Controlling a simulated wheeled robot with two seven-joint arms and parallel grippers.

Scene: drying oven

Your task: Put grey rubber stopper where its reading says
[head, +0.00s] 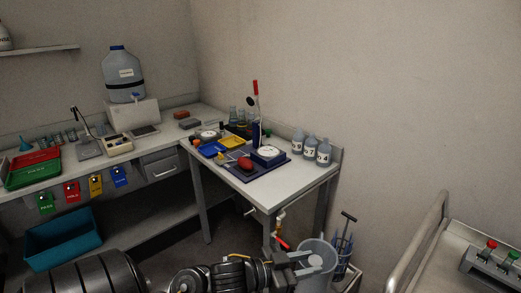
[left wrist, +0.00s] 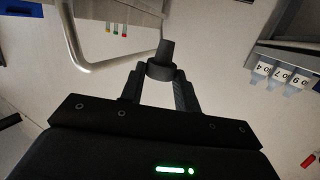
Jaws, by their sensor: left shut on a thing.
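The grey rubber stopper (left wrist: 161,62) shows in the left wrist view as a dark, stepped plug. My left gripper (left wrist: 160,80) is shut on its wider part, with the narrower part pointing away from the palm. In the head view my left gripper (head: 305,262) is at the bottom centre, in front of the bucket; I cannot make out the stopper there clearly. My right gripper is not in view.
Red (head: 34,158) and green (head: 33,176) trays lie on the left bench, above coloured tags. A teal bin (head: 60,240) is below. Several labelled bottles (head: 311,148) stand at the right bench's back edge. A metal rail (head: 417,240) and a button box (head: 493,262) are at right.

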